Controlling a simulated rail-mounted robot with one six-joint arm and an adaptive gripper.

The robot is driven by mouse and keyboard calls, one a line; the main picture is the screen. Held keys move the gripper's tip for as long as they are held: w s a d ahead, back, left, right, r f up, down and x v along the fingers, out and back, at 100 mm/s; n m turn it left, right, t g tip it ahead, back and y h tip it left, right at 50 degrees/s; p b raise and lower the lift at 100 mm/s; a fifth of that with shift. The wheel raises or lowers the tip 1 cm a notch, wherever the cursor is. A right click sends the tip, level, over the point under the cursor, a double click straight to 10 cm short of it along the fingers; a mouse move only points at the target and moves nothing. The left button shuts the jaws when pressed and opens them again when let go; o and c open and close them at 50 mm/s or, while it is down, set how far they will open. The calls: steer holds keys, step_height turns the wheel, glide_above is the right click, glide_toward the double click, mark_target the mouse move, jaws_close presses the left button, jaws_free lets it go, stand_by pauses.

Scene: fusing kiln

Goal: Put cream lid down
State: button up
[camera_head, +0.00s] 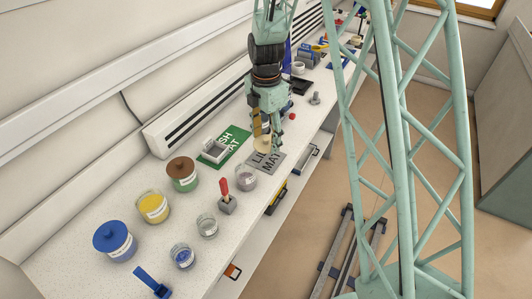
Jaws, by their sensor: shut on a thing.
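A cream lid (264,143) is between the fingers of my gripper (268,138), partly covered by them. My gripper points down and is shut on the lid. The lid appears at the upper edge of the grey lid mat (271,169), over it in the picture. I cannot tell whether the lid touches the mat. A jar with yellow contents (153,207) stands without a lid on the white counter, to the left and nearer.
Tools crowd the far counter.

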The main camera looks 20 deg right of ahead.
mark_target(266, 139)
steer(key=shift+f, duration=1.6)
steer(key=shift+f, duration=1.9)
steer(key=shift+f, duration=0.1)
steer(key=o, duration=0.7)
steer(key=shift+r, duration=6.15)
